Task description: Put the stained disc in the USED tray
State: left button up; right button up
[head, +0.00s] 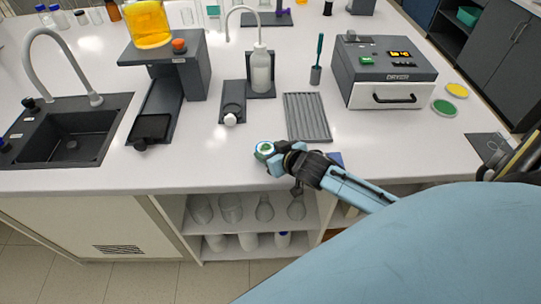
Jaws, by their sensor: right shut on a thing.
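My right gripper (275,151) is over the front part of the white bench, shut on a small round thing with a pale rim and a green and white face (264,150). I cannot tell from this view whether this is the stained disc, as any stain is too small to make out. A yellow round dish (456,90) and a green round dish (444,107) lie at the right of the bench. No label reading USED can be read, so I cannot tell which thing is that tray. My left gripper is not in view.
A grey ribbed tray (307,120) lies just behind the gripper. A dryer (384,72) stands behind right. A wash bottle (260,70), a grey stand with an orange-filled vessel (149,24) and a sink (68,138) are further left. The bench's front left is clear.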

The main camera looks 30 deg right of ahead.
jog(key=shift+f, duration=0.9)
jog(key=shift+f, duration=0.15)
jog(key=o, duration=0.9)
jog(key=shift+o, duration=0.2)
